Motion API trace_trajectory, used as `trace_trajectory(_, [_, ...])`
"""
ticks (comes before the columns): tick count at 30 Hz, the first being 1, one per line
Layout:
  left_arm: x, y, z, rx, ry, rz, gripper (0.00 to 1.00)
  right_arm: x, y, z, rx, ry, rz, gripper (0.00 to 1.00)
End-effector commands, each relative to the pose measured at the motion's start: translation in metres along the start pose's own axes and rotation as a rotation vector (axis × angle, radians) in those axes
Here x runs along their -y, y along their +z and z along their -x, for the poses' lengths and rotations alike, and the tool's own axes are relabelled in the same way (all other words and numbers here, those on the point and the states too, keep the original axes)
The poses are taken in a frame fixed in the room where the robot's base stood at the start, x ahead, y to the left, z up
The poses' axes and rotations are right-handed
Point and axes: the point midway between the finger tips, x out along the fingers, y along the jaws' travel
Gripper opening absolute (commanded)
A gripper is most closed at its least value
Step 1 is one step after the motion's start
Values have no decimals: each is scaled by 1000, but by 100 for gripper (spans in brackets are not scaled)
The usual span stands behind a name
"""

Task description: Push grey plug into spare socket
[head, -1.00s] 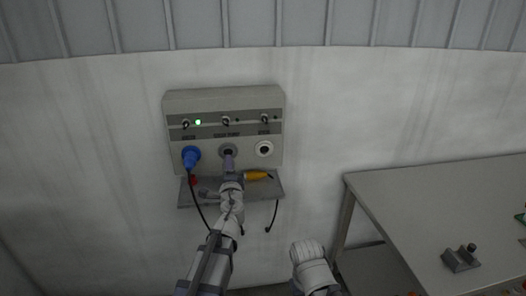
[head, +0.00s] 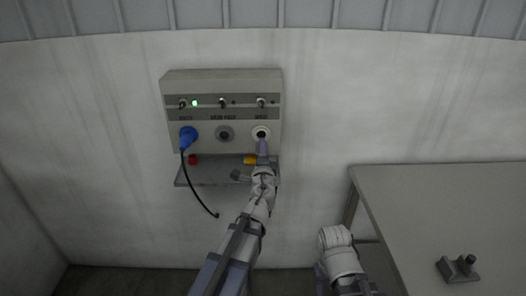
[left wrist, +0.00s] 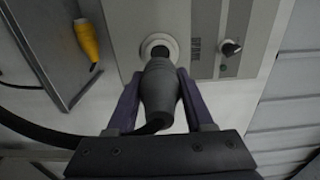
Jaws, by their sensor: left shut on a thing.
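My left gripper (head: 262,151) is shut on the grey plug (left wrist: 160,95), a dark grey tapered body with a black cable. In the left wrist view the plug's front end points at the spare socket (left wrist: 149,43), a white ring with a dark centre under a SPARE label. The nose overlaps the lower part of the ring; I cannot tell whether it has entered the hole. In the head view the spare socket (head: 261,131) is the right one on the panel (head: 222,80), with the gripper just below it.
A blue plug (head: 188,137) sits in the left socket, below a green light. The middle socket (head: 225,134) is empty. A yellow plug (head: 250,160) and a red item (head: 193,160) lie on the shelf (head: 207,175) below. A table (head: 440,200) stands at the right.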

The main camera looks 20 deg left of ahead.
Motion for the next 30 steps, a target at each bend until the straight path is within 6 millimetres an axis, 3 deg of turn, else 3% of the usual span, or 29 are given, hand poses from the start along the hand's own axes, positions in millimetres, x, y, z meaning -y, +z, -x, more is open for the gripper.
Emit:
trace_trajectory(14, [0, 0, -6, 1, 0, 0, 0, 0, 0, 0, 0, 0, 0, 50])
trace_trajectory(30, [0, 0, -50, 0, 0, 0, 0, 0, 0, 0, 0, 0, 0, 50])
